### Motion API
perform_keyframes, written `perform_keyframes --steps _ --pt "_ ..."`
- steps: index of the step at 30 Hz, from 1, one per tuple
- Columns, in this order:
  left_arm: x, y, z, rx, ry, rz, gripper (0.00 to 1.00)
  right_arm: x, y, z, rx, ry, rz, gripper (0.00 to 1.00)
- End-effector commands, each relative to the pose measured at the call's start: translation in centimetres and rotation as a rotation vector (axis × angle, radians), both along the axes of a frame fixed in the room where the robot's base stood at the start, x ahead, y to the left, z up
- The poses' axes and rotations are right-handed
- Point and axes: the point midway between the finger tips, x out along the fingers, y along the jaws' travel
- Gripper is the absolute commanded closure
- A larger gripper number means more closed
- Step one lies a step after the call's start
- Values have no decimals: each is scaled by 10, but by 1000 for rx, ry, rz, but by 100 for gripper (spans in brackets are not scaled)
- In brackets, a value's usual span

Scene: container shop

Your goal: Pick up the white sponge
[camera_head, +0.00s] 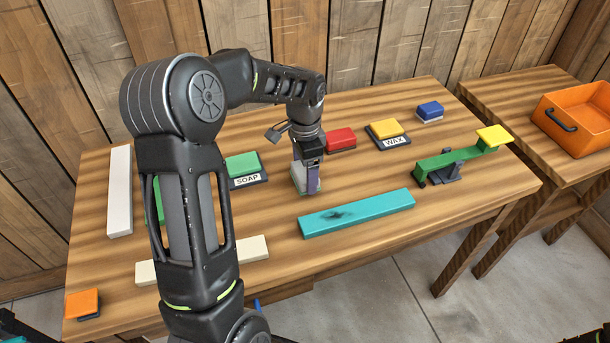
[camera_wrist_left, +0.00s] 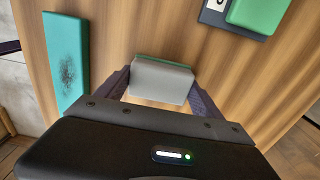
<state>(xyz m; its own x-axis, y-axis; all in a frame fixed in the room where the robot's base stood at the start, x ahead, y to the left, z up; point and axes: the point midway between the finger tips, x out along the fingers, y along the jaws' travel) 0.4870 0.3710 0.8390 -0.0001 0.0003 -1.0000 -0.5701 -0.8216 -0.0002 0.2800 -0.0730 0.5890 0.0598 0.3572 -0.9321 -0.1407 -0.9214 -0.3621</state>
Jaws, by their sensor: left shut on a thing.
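The white sponge (camera_head: 297,179) is a pale block with a green layer, near the middle of the wooden table. My left gripper (camera_head: 308,181) points down over it and is shut on it, partly hiding it in the head view. In the left wrist view the sponge (camera_wrist_left: 162,80) sits between the two fingers of the left gripper (camera_wrist_left: 160,92), its green edge on the far side. I cannot tell whether it touches the table. My right gripper is not in view.
A teal board (camera_head: 357,213) with a dark stain lies in front. A green sponge (camera_head: 242,164) on a SOAP pad is left; red (camera_head: 341,139) and yellow (camera_head: 386,128) sponges are behind. A green beam (camera_head: 455,161) stands right. An orange crate (camera_head: 575,122) is on another table.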

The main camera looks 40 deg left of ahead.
Motion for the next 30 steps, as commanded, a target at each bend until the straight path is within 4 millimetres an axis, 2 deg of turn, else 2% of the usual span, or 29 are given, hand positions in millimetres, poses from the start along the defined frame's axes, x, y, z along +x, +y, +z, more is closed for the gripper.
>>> perform_keyframes --steps 2,12,19,23,26,30 --pt "0 0 0 0 0 0 34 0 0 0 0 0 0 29" --pt "0 0 0 0 0 0 62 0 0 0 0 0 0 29" --pt "0 0 1 0 0 0 62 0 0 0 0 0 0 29" --pt "1 0 8 1 -3 0 62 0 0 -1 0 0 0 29" --pt "1 0 20 1 -3 0 62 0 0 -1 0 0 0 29" --pt "1 0 46 1 -6 0 62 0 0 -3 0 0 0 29"
